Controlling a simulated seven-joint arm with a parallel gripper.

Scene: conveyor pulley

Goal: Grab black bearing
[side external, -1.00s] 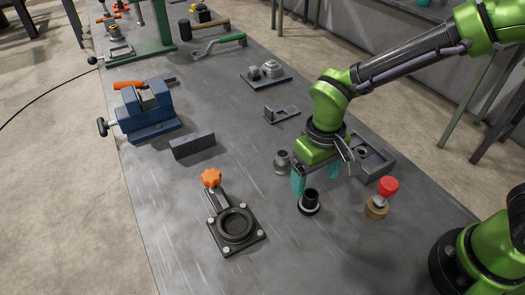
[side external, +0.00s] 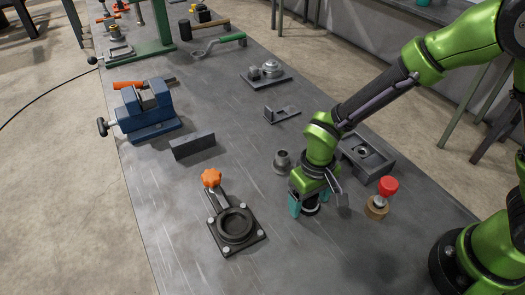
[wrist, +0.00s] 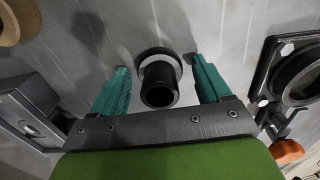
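The black bearing (wrist: 159,82) is a dark hollow cylinder on a wider black flange with a pale ring. It stands upright on the table between my gripper's two teal fingers in the wrist view. My gripper (wrist: 158,84) is open, with a visible gap between the bearing and each finger. In the side view my gripper (side external: 308,206) is low over the table and hides most of the bearing; only its dark lower rim (side external: 311,211) shows below the gripper.
A black base plate with a round seat (side external: 235,225) and orange knob (side external: 211,178) lies left of my gripper. A grey flanged part (side external: 282,162) stands close behind. A grey block (side external: 367,155) and a red-topped part (side external: 387,187) are to the right.

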